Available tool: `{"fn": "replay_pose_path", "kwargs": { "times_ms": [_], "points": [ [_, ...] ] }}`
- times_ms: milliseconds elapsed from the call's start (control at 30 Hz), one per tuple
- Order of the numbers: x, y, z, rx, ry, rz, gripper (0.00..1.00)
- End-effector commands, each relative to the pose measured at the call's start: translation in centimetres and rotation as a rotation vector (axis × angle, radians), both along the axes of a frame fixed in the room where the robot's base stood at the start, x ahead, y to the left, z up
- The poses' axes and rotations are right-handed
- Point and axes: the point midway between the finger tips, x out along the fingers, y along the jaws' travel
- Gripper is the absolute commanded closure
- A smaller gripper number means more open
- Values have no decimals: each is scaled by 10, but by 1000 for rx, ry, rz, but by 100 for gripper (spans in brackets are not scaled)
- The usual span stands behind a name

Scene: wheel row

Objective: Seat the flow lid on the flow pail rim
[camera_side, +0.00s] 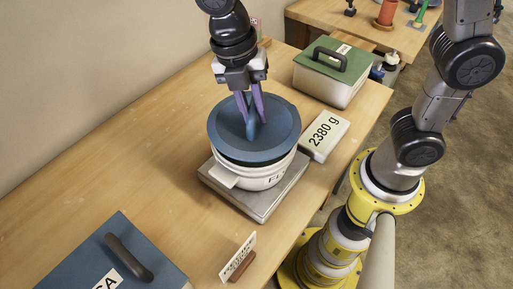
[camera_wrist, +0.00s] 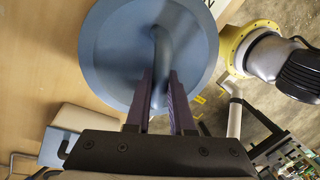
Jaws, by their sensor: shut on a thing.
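The round blue flow lid (camera_side: 282,127) is level over the white flow pail (camera_side: 245,177), and a dark band shows under its edge. I cannot tell whether the lid touches the rim, which it hides. The pail, with "FL" visible on its side, stands on a metal scale plate (camera_side: 239,204). My gripper (camera_side: 251,128) points down from above, its purple fingers shut on the lid's blue handle. In the wrist view the lid (camera_wrist: 115,55) fills the upper middle, with its handle (camera_wrist: 161,45) between my fingers (camera_wrist: 160,110). The pail is hidden there.
The scale's display (camera_side: 325,136) reads 2380 g. A green-lidded box (camera_side: 328,85) stands behind right. A blue-lidded box (camera_side: 85,255) is at the front left, and a small card on a stand (camera_side: 238,258) is near the front edge. The table left of the pail is clear.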

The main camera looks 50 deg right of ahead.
Motion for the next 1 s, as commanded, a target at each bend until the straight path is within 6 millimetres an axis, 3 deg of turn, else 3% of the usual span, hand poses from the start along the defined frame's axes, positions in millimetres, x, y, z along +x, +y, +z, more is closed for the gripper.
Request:
{"fn": "replay_pose_path", "kwargs": {
  "times_ms": [1000],
  "points": [
    [0,0,-10,0,0,0,100]
  ]
}}
